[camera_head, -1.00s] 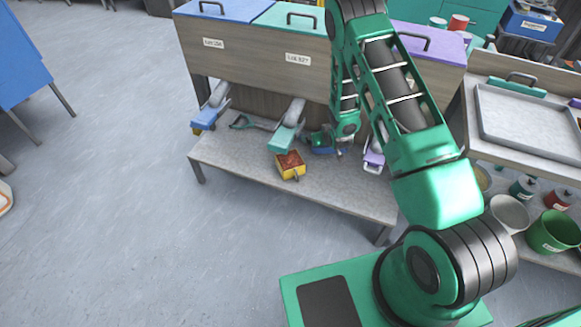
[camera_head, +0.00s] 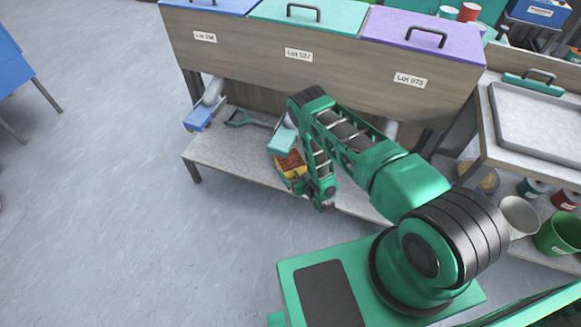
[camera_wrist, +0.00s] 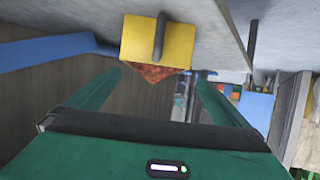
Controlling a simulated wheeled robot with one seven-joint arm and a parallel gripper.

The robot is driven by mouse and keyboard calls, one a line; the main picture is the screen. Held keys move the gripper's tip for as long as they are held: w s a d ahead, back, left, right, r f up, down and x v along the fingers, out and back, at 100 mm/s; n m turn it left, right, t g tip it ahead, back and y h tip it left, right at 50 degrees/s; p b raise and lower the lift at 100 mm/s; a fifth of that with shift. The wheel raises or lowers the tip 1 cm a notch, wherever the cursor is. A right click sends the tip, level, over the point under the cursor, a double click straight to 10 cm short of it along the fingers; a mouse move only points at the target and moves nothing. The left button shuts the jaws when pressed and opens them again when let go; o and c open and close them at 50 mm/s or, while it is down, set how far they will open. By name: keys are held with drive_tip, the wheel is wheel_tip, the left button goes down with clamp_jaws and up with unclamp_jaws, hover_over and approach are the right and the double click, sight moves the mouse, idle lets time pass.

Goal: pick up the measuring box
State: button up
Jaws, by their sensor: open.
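The measuring box (camera_head: 292,173) is a small yellow box with red-brown powder in its top. It stands on the low grey shelf (camera_head: 235,163), right by the teal spout (camera_head: 283,141). In the wrist view the box (camera_wrist: 135,42) is straight ahead, with a grey handle (camera_wrist: 160,35) on its near face and powder along its lower edge. My gripper (camera_wrist: 159,77) is open, its two green fingers spread on either side of the box's line. Nothing is between the fingertips that I can see, and the box looks beyond them. In the head view my arm hides the fingers.
Bins with blue, teal and purple lids (camera_head: 415,27) overhang the shelf. A side table with a grey tray (camera_head: 540,120) stands right.

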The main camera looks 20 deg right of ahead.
sight(290, 169)
drive_tip(key=w, duration=0.1)
drive_tip(key=w+f, duration=0.1)
drive_tip(key=w, duration=0.1)
drive_tip(key=shift+w+d+f, duration=0.2)
drive_tip(key=shift+w+f, duration=0.05)
drive_tip(key=shift+w, duration=0.1)
drive_tip(key=x, duration=0.4)
drive_tip(key=shift+d+f, duration=0.1)
drive_tip(key=shift+f, duration=0.35)
drive_tip(key=shift+w+f, duration=0.15)
drive_tip(key=shift+w, duration=0.35)
drive_tip(key=shift+c, duration=0.6)
drive_tip(key=c, duration=1.5)
drive_tip(key=shift+c, duration=0.5)
